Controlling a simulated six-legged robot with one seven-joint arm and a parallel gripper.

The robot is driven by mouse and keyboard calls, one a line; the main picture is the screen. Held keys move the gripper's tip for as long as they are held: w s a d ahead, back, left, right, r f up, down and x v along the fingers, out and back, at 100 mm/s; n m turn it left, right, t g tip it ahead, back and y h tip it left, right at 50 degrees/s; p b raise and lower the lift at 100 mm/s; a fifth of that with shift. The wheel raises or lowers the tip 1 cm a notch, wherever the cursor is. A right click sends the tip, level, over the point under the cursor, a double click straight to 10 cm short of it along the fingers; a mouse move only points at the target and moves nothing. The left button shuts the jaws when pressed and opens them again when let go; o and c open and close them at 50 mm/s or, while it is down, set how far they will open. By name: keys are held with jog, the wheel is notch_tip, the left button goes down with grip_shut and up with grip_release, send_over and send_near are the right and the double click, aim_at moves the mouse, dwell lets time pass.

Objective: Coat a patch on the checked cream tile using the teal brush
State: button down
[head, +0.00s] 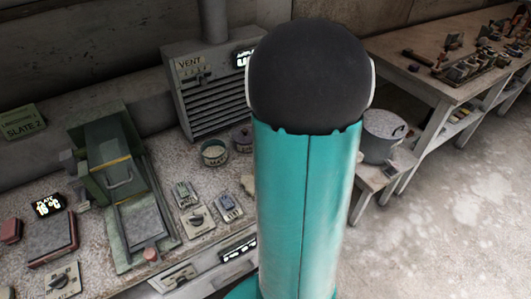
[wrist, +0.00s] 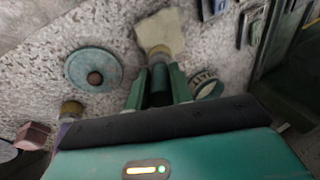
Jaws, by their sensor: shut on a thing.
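My gripper (wrist: 158,82) shows in the wrist view with its two green fingers shut on the teal brush (wrist: 160,30). The dark teal handle lies between the fingers. I cannot tell whether the bristles touch the surface. In the head view my teal arm hides the gripper, and a small cream edge shows beside it.
A round teal lid with a brown knob (wrist: 93,70) and a patterned pot (wrist: 205,86) flank the brush. A purple pot (head: 242,138), a vent box (head: 205,95), small panels (head: 228,206) and a green press (head: 115,165) stand on the worktop. A grey pot (head: 383,135) stands to the right.

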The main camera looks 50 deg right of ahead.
jog(key=shift+s+a, duration=0.15)
jog(key=shift+s, duration=0.4)
jog(key=shift+s+a, duration=0.15)
jog(key=shift+s, duration=0.35)
jog(key=shift+w+d, duration=0.25)
jog(key=shift+w, duration=0.65)
jog(key=shift+w+d, duration=0.25)
jog(key=shift+w, duration=0.65)
jog(key=shift+s, duration=0.1)
jog(key=shift+s+a+r, duration=0.25)
jog(key=shift+s+r, duration=0.45)
jog(key=shift+s, duration=0.15)
